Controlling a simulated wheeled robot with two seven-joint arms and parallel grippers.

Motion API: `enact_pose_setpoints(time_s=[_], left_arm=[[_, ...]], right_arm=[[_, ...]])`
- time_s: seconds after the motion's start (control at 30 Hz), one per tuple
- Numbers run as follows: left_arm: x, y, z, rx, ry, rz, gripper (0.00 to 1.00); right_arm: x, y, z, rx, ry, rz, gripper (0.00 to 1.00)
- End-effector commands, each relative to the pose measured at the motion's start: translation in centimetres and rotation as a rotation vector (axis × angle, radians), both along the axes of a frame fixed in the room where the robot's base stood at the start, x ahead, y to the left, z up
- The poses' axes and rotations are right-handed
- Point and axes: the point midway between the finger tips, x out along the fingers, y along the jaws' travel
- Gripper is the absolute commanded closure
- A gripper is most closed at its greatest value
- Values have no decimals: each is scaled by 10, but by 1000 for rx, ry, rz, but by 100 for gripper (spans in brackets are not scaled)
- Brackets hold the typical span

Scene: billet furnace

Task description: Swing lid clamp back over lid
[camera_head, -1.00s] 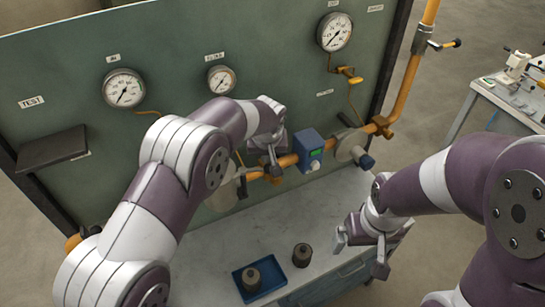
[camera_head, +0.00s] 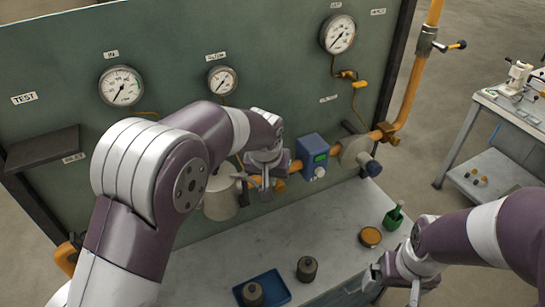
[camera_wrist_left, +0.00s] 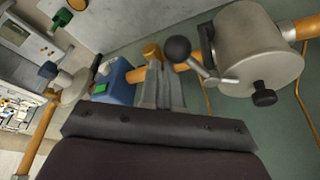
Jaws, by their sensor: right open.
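A grey metal filter housing (camera_head: 222,195) sits on the orange pipe in front of the green panel, partly hidden by my left arm. In the left wrist view the housing (camera_wrist_left: 255,50) shows a lever arm with a black ball knob (camera_wrist_left: 177,50) at its side, and a small black knob (camera_wrist_left: 264,94). I cannot tell which part is the lid clamp. My left gripper (camera_head: 266,182) is at the pipe, just right of the housing. Its fingers (camera_wrist_left: 160,78) look close together beside the ball knob, which is not between them. My right gripper (camera_head: 395,285) is open and empty at lower right.
A blue box with a green display (camera_head: 312,152) and a second round fitting (camera_head: 355,151) sit on the pipe to the right. The bench (camera_head: 300,232) holds a blue tray (camera_head: 275,283), dark weights (camera_head: 307,268), a tin (camera_head: 370,237) and a green bottle (camera_head: 394,217).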

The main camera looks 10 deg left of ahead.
Motion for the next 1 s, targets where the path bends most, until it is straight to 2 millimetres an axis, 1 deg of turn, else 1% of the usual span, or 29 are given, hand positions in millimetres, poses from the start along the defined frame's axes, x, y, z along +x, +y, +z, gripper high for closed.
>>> enact_pose_setpoints(time_s=[0.1, 0.4, 0.87, 1.0], left_arm=[[-5, 2, -3, 1, 5, 1, 100], [-10, 4, -2, 1, 8, 2, 100], [-11, 4, -4, 3, 14, 3, 100], [-9, 4, -1, 2, 16, 4, 100]], right_arm=[[0, 0, -5, 0, 0, 0, 0], [0, 0, -8, 0, 0, 0, 0], [0, 0, -7, 0, 0, 0, 0], [0, 0, -4, 0, 0, 0, 0]])
